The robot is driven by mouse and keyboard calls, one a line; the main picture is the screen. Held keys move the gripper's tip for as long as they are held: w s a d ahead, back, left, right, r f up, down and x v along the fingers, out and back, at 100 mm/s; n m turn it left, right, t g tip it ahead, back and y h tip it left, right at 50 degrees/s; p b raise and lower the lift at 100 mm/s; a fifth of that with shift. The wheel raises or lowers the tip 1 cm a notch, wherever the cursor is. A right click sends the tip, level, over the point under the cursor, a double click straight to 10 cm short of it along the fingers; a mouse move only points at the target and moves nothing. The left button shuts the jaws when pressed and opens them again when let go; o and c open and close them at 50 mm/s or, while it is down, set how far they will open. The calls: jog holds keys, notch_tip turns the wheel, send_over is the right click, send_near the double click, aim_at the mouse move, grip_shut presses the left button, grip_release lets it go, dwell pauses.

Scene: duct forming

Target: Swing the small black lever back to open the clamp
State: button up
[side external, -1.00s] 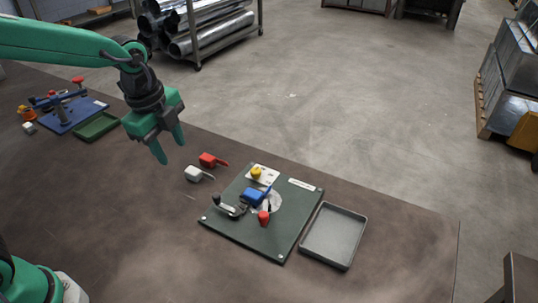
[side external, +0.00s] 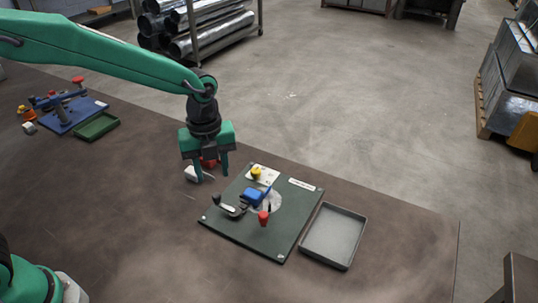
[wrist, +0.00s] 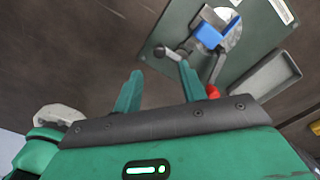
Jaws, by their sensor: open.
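The dark green fixture plate (side external: 275,232) lies on the brown table. At its left side is the small lever with a black knob (side external: 216,199) and a pale metal arm. A blue clamp block (side external: 252,195) sits mid-plate over a round silver disc. In the wrist view the black knob (wrist: 159,51) lies just beyond my fingertips, and the blue block (wrist: 210,32) is farther up and right. My gripper (side external: 212,176) is open and empty, pointing down above the table near the plate's left corner, apart from the lever.
A red knob (side external: 263,217) stands upright on the plate, and a yellow knob (side external: 256,172) sits on a pale pad. A grey tray (side external: 334,236) is to the right. The front table is clear.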

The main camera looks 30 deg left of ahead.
aim_at(216, 195)
jog(key=shift+f, duration=3.7)
jog(key=shift+c, duration=0.2)
grip_shut()
